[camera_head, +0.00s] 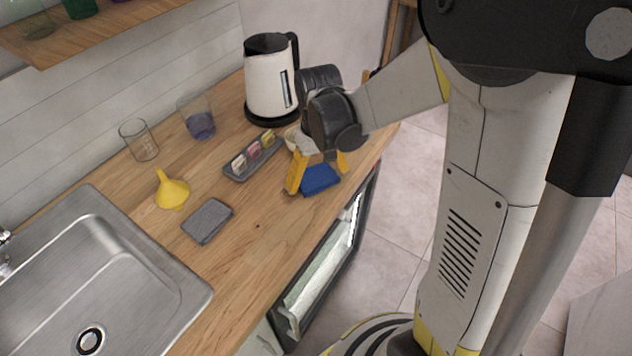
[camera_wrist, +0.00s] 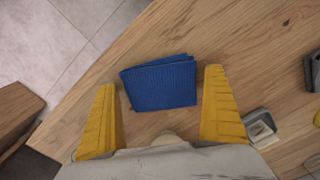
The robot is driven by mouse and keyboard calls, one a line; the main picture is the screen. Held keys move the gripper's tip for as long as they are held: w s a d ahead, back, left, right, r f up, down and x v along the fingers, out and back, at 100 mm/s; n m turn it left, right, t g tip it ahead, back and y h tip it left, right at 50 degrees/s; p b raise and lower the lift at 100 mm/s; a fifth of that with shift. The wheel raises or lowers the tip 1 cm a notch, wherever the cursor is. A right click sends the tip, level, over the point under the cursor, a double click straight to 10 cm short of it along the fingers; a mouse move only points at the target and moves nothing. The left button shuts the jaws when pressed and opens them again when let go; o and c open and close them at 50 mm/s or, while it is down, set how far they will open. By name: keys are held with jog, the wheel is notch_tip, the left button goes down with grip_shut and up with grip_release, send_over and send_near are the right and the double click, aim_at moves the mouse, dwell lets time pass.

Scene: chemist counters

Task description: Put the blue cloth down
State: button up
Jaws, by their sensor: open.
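The blue cloth (camera_head: 320,180) is a folded square near the front edge of the wooden counter. In the wrist view the blue cloth (camera_wrist: 160,84) appears just beyond and between my fingertips, with a gap on both sides. My gripper (camera_head: 318,178) is over the cloth with its yellow fingers spread. In the wrist view the gripper (camera_wrist: 163,90) is open, with nothing held between the fingers. The cloth looks flat on the wood; any small gap under it cannot be told.
A grey tray with small coloured items (camera_head: 232,172), a kettle (camera_head: 270,80), a grey cloth (camera_head: 207,221), a yellow funnel (camera_head: 172,190) and glass beakers (camera_head: 139,141) stand on the counter (camera_head: 255,225). The sink (camera_head: 110,270) is at left. An open appliance door (camera_head: 320,270) lies below the edge.

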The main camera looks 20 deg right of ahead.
jog(key=shift+f, duration=0.2)
jog(key=c, duration=0.6)
jog(key=shift+c, duration=0.2)
